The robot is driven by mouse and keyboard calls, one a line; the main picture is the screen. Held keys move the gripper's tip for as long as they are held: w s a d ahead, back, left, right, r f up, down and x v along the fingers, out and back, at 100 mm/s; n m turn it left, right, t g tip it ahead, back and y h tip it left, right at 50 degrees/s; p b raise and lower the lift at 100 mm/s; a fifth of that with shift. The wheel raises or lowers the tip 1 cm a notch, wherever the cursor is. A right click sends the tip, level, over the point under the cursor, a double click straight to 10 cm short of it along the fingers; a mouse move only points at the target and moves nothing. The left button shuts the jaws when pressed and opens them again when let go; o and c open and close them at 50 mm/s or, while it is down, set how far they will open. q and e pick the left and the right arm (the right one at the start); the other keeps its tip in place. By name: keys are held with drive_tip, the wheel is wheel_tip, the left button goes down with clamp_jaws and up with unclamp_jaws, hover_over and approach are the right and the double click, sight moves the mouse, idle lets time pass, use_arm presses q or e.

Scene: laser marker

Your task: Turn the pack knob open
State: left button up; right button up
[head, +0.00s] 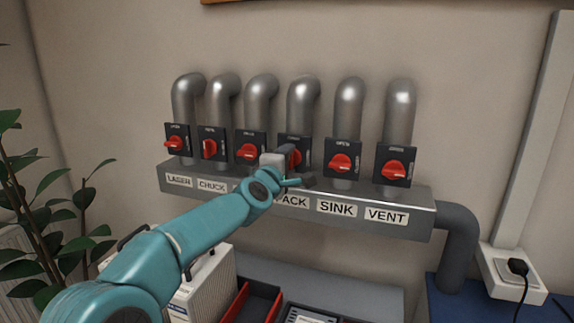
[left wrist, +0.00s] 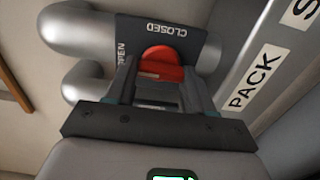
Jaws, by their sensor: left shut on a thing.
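The pack knob (left wrist: 162,56) is red and round on a dark switch plate (left wrist: 190,32) marked OPEN and CLOSED, seen in the left wrist view. In the head view its plate (head: 294,139) is the fourth from the left, above the partly covered PACK label (head: 293,201). My left gripper (head: 292,157) is in front of this plate and hides the knob there. In the left wrist view the fingers of my left gripper (left wrist: 158,80) are on both sides of the knob's red grip, shut on it. I cannot tell exactly where the knob points. My right gripper is in neither view.
Other red knobs on dark plates flank it closely, with the sink knob (head: 341,163) and vent knob (head: 394,170) to the right. Grey pipes rise behind them from the labelled manifold (head: 420,213). A red bin (head: 250,303) is below, and a plant (head: 50,220) stands at left.

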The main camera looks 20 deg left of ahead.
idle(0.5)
use_arm(q)
drive_tip(key=o, duration=1)
drive_tip(key=shift+a, duration=0.1)
drive_tip(key=shift+o, duration=0.2)
drive_tip(key=s+b, duration=0.3)
drive_tip(key=s, duration=1.3)
drive_tip(key=shift+s+a+b, duration=0.15)
drive_tip(key=shift+a+b, duration=0.1)
drive_tip(key=shift+b, duration=0.15)
